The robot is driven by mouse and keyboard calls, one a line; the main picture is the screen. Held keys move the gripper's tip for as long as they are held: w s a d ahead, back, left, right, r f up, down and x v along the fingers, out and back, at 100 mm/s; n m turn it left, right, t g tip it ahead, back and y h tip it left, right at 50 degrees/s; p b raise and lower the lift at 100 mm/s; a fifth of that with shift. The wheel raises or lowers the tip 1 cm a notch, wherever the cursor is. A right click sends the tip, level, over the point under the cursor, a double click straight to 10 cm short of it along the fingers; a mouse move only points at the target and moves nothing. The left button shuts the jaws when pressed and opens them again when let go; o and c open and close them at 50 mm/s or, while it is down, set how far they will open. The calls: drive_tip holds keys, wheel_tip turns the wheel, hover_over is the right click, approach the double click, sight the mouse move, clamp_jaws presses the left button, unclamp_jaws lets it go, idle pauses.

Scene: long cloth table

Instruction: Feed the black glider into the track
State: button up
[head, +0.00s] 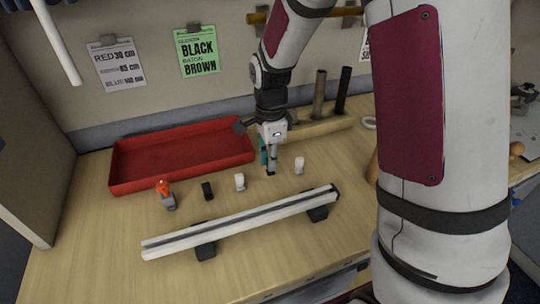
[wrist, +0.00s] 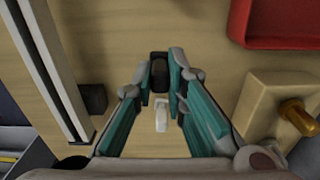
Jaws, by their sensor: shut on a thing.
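My gripper (head: 270,168) is over the table between the two white pieces, behind the track. In the wrist view its teal fingers (wrist: 159,80) are closed around a small black block (wrist: 159,62), which I take to be a black glider. It appears only as a dark tip in the head view. A second black block (head: 207,190) stands on the table to the left. The track (head: 240,222) is a long pale rail with a dark slot, lying diagonally on black supports. It also shows at the left of the wrist view (wrist: 50,60).
White pieces stand at left (head: 239,182) and right (head: 299,165) of the gripper; one shows in the wrist view (wrist: 161,115). An orange-topped grey item (head: 167,196) stands further left. A red tray (head: 120,186) and a wooden holder (head: 325,128) with upright rods lie behind.

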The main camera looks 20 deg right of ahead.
drive_tip(key=shift+f+b, duration=0.7)
drive_tip(key=shift+f, duration=0.75)
drive_tip(key=o, duration=0.8)
drive_tip(key=shift+o, duration=0.2)
drive_tip(key=shift+r, duration=0.3)
drive_tip(key=shift+c, duration=0.2)
clamp_jaws()
